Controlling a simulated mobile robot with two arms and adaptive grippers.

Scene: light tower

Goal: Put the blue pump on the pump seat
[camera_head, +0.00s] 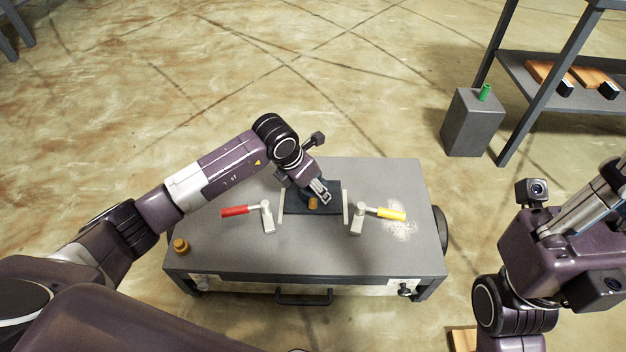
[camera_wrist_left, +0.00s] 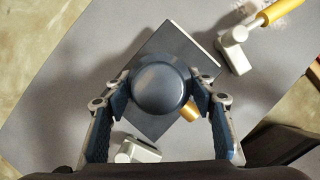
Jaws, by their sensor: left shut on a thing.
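The blue pump, a dark blue round dome, shows in the left wrist view (camera_wrist_left: 160,88) between the fingers of my left gripper (camera_wrist_left: 160,100). A brass stub (camera_wrist_left: 190,111) shows beside the dome. In the head view my left gripper (camera_head: 320,192) is shut on the pump and hides most of it; the brass stub (camera_head: 313,203) shows below the fingers. The pump is over the dark plate of the pump seat (camera_head: 332,207), between two upright pale rails. I cannot tell whether it touches the plate. My right gripper (camera_head: 598,200) is at the right edge, partly cut off.
A red-handled lever clamp (camera_head: 236,211) stands left of the seat and a yellow-handled one (camera_head: 390,213) right. A brass piece (camera_head: 180,246) sits at the front left of the grey table (camera_head: 390,180). A grey box (camera_head: 472,125) and a shelf (camera_head: 535,75) stand at right.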

